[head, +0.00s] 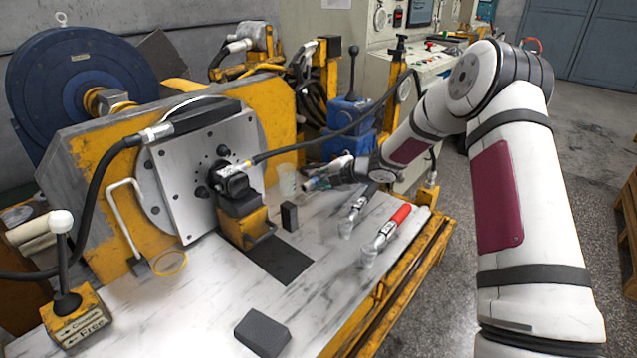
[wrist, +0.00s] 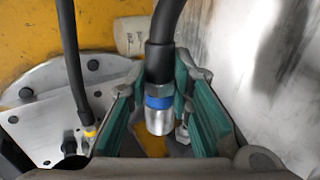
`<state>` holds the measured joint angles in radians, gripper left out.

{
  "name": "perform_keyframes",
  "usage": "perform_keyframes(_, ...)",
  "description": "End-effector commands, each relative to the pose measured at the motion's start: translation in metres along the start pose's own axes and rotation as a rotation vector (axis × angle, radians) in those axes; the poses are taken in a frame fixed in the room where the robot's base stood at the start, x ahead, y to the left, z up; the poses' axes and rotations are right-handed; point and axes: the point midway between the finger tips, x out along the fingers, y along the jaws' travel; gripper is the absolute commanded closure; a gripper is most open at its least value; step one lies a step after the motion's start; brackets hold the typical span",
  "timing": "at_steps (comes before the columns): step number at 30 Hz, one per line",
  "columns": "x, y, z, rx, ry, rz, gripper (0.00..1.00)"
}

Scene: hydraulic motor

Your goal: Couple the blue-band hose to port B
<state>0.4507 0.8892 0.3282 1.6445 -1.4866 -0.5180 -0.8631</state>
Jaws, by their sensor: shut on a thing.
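The blue-band hose is black with a metal end fitting and a blue band (wrist: 158,102). In the wrist view it stands between the green pads of my gripper (wrist: 160,112), which is shut on it. In the head view my gripper (head: 322,178) is above the bench, right of the hydraulic motor (head: 233,186), apart from it. The held fitting is hard to make out there. The black motor sits before a pale mounting plate (head: 180,190). A yellow-band hose (head: 262,157) runs to the motor's top; it also shows in the wrist view (wrist: 89,130). I cannot make out port B.
A translucent cup (head: 287,181) stands between motor and gripper. A small dark block (head: 289,216), a red-sleeved fitting (head: 393,222) and another metal fitting (head: 354,215) are on the bench. A dark grey block (head: 262,332) lies in front.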

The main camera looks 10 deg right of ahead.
Motion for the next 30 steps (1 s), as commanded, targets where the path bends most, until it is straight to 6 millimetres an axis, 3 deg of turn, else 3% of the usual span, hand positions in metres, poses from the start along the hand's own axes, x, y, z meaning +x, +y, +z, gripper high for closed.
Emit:
perform_keyframes(21, -0.029, 0.045, -0.001, -0.001, 0.001, 0.001, 1.00)
perform_keyframes(30, -0.030, 0.049, 0.000, 0.000, 0.001, 0.001, 1.00)
